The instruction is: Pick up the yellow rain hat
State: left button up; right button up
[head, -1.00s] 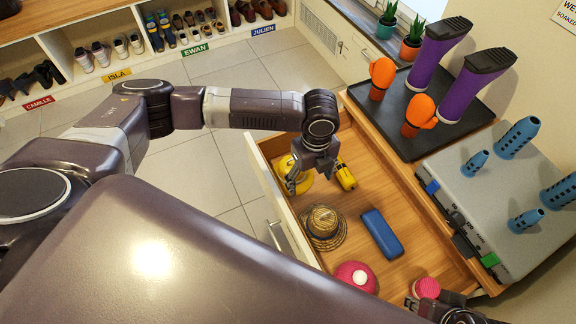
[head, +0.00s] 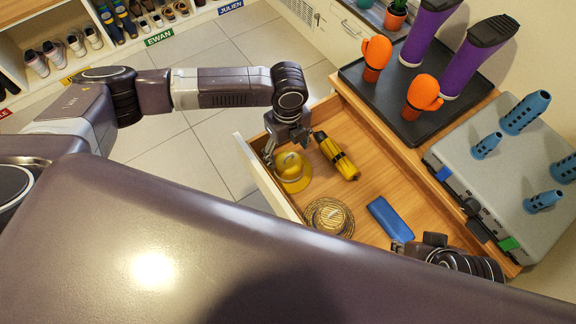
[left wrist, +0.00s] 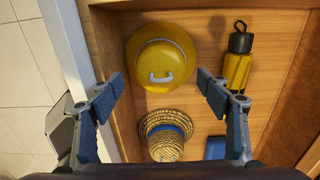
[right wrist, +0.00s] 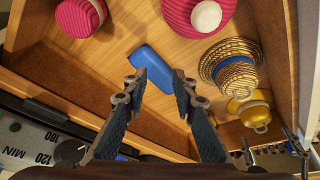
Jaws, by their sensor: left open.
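The yellow rain hat (head: 293,172) lies crown up in the open wooden drawer, near its left wall. It also shows in the left wrist view (left wrist: 160,58), with a pale curved handle-like loop on it. My left gripper (head: 288,150) is open above the hat. In the left wrist view its fingers are spread to either side of the hat's lower edge, with nothing held. My right gripper (right wrist: 159,76) is open and empty, over the drawer by the blue case (right wrist: 150,66); in the head view the arm partly hides its fingers.
The drawer also holds a yellow-and-black bottle (head: 338,158), a straw hat (head: 328,216) with a blue band and pink knitted hats (right wrist: 196,14). A black tray (head: 400,125) with boots and orange gloves and a grey boot dryer (head: 500,180) stand right of the drawer.

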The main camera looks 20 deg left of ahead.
aim_at(289, 164)
pick_arm(q)
notch_tip(289, 164, down, 4)
jog(key=shift+s+d+f+b, duration=0.15)
jog(key=shift+f+b, duration=0.1)
jog(key=shift+b, duration=0.65)
jog(key=shift+f, duration=0.1)
pick_arm(e)
jog(key=w+a+r+t, duration=0.1)
jog(key=w+r+t, duration=0.1)
jog(key=w, duration=0.3)
jog(key=w+a+r+t+y, duration=0.1)
jog(key=w+a+r+t, duration=0.1)
jog(key=w, duration=0.3)
jog(key=shift+w+a+r+t, duration=0.25)
jog(key=shift+r+t, duration=0.15)
jog(key=shift+t, duration=0.1)
pick_arm(q)
jog(key=shift+c, duration=0.2)
jog(key=c, duration=0.9)
jog(key=shift+c, duration=0.2)
